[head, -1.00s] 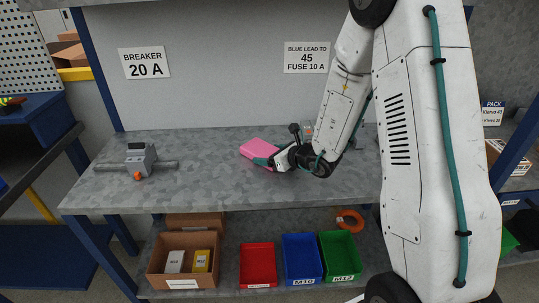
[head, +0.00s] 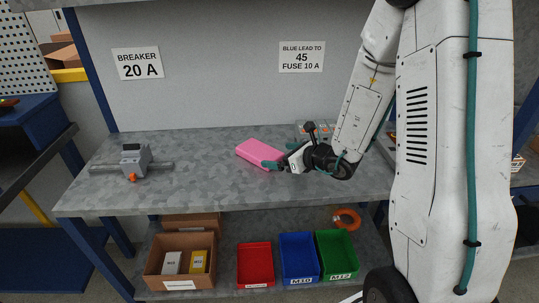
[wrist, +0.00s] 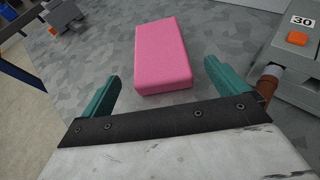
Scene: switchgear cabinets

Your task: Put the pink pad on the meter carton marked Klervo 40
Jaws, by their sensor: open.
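The pink pad (head: 258,153) lies flat on the grey bench top, just left of my gripper (head: 278,164). In the wrist view the pink pad (wrist: 163,55) lies ahead of the gripper's two teal fingers (wrist: 160,85). The fingers are apart with the pad's near end close to the gap between them, and nothing is held. I do not make out a carton marked Klervo 40 in the current frames; my arm covers much of the right side of the head view.
A grey breaker device (head: 133,161) stands at the bench's left. A grey unit marked 30 (wrist: 290,60) is close to the right finger. Below are a cardboard box (head: 182,262), a red bin (head: 256,265), a blue bin (head: 300,258) and a green bin (head: 337,256).

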